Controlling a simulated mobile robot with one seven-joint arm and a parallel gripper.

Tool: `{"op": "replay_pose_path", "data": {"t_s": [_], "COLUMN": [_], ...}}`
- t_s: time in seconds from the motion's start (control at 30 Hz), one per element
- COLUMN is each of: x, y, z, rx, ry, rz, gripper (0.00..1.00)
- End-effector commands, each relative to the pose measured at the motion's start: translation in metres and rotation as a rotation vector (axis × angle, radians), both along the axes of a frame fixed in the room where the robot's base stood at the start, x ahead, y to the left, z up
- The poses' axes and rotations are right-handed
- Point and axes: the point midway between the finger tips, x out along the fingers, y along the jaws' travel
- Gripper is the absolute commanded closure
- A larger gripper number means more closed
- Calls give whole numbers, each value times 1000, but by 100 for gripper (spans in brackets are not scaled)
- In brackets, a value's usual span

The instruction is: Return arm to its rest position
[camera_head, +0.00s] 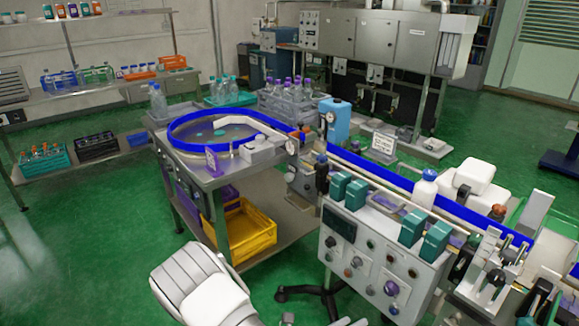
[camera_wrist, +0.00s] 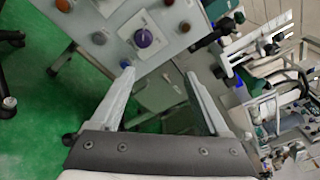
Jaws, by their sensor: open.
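My gripper (camera_wrist: 159,76) shows in the wrist view with its two pale fingers spread apart. Nothing is between the fingertips. They point toward the front of the machine's control panel (camera_wrist: 150,25), with its knobs and buttons. The gap between the fingers shows the grey machine side and green floor. I cannot tell the exact distance, but no contact shows. In the head view, a white link of my arm (camera_head: 200,285) stands at the bottom, left of the control cabinet (camera_head: 370,262). The fingers are not clearly visible there.
A conveyor with a blue rail (camera_head: 385,178) carries a white bottle (camera_head: 426,188). Several green boxes (camera_head: 411,228) sit along its near edge. A round blue-rimmed turntable (camera_head: 187,121) stands left, above a yellow crate (camera_head: 243,232). A black chair base (camera_head: 325,292) is near my arm. Green floor lies open at left.

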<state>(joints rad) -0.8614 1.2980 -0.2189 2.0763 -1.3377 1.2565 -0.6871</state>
Motion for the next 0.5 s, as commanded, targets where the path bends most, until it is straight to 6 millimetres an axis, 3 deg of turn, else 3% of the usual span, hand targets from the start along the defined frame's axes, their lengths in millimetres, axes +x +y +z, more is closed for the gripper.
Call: {"op": "replay_pose_path", "data": {"t_s": [0.03,0.1,0.5], "x": [0,-4,-33], "y": [-2,-6,-20], "z": [19,38,136], "rx": [59,133,537], "ry": [-49,-116,-503], "rz": [-62,-148,-625], "gripper": [21,21,21]}}
